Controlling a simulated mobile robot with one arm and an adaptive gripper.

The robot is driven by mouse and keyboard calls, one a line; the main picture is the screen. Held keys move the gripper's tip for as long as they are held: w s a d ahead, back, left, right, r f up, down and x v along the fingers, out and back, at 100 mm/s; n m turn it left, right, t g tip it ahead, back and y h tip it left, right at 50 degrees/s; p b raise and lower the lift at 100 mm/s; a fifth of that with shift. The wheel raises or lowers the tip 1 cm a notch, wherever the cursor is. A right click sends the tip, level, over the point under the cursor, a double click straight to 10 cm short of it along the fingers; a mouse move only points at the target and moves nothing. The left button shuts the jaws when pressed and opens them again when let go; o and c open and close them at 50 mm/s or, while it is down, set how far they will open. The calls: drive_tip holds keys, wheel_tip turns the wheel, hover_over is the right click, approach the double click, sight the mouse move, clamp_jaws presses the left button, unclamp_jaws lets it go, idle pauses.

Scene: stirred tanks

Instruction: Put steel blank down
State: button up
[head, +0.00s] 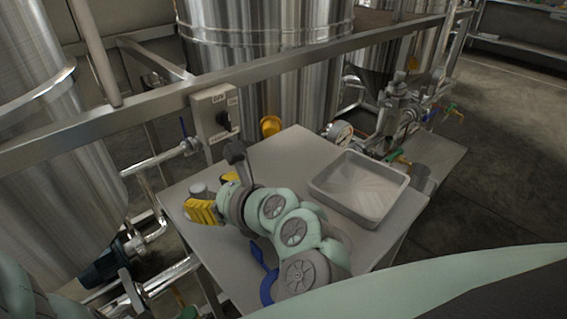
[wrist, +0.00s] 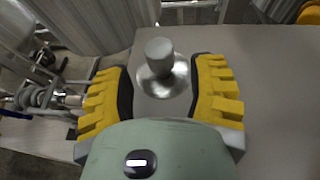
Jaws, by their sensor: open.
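The steel blank (wrist: 160,62) is a shiny round disc with a grey cylindrical knob on top. In the wrist view it is upright on the grey table, between the two yellow fingers of my gripper (wrist: 163,88). The fingers are open, with a gap on each side of the blank. In the head view the blank (head: 198,191) is small and partly hidden, near the table's left corner. My gripper (head: 210,194) is around it there, low over the table (head: 285,155).
A shallow metal tray (head: 336,201) lies on the table's right part. A switch box (head: 214,118) on a steel rail stands behind the table. A gauge (head: 340,133) and valves (head: 400,112) are at the back right. Steel tanks (head: 265,70) stand behind. The table's back middle is bare.

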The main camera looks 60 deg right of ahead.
drive_tip(key=v, duration=0.7)
drive_tip(key=shift+s, duration=0.15)
